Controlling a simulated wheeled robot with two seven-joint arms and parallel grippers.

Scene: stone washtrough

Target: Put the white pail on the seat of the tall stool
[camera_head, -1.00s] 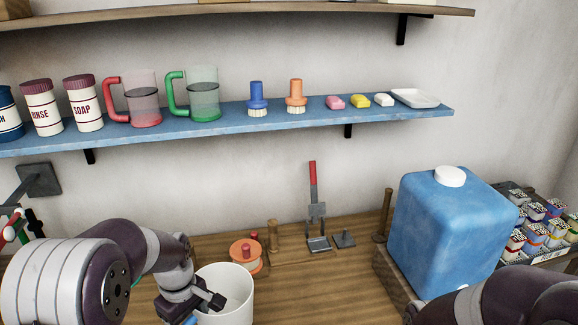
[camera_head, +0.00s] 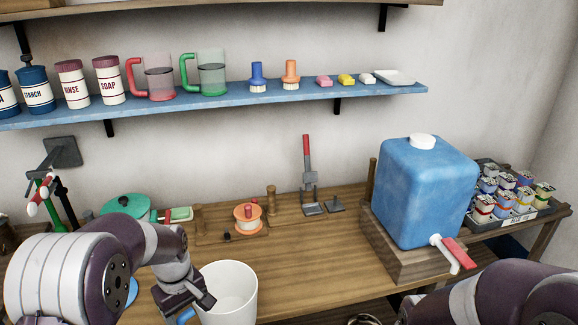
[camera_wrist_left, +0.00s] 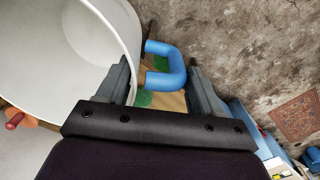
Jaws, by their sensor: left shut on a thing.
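The white pail (camera_head: 228,295) is upright and empty-looking at the bottom of the head view, in front of the wooden bench. My left gripper (camera_head: 196,304) is at the pail's left side, where a bit of its blue handle shows. In the left wrist view the white pail (camera_wrist_left: 65,50) fills the upper left. Its blue handle (camera_wrist_left: 176,65) lies between the two fingers of my left gripper (camera_wrist_left: 160,82), which is shut on it. My right gripper is out of view; only part of my right arm shows at lower right. I see no tall stool.
The wooden bench (camera_head: 300,255) carries an orange-ended spool (camera_head: 249,219), a red-handled tool (camera_head: 309,180) and a blue tank (camera_head: 425,190) with a red-handled tap (camera_head: 455,252). A tray of tins (camera_head: 510,200) stands at right. A blue shelf (camera_head: 225,99) runs above.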

